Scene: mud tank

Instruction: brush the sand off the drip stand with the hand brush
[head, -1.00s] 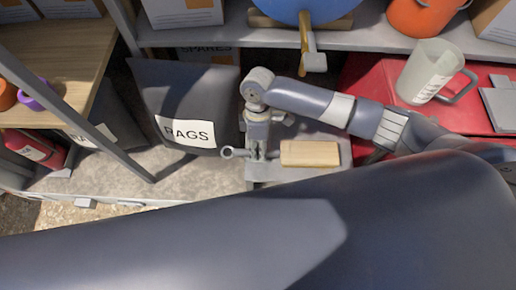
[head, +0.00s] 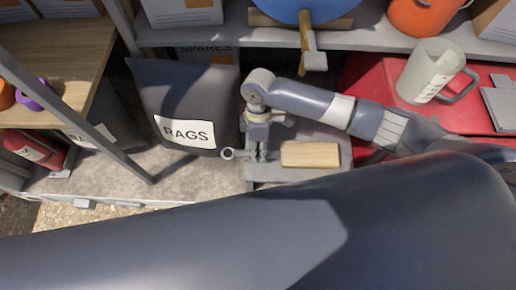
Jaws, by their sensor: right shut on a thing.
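My right gripper (head: 259,151) points down over the floor-level grey stand in the middle of the head view. It is shut on the grey handle of what looks like the hand brush. The brush's pale wooden block (head: 310,154) lies to the right of the fingers, and a small ring sticks out at the left. The block is low over the grey surface that looks like the drip stand (head: 346,152); I cannot tell whether the bristles touch it. The bristles are hidden, and no sand can be made out. My left gripper is out of view.
A dark bin marked RAGS (head: 188,134) stands just left of the gripper. A red case (head: 366,88) with a grey jug (head: 430,72) is at the right. A grey shelf (head: 390,38) runs behind. My own dark arm link covers the foreground.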

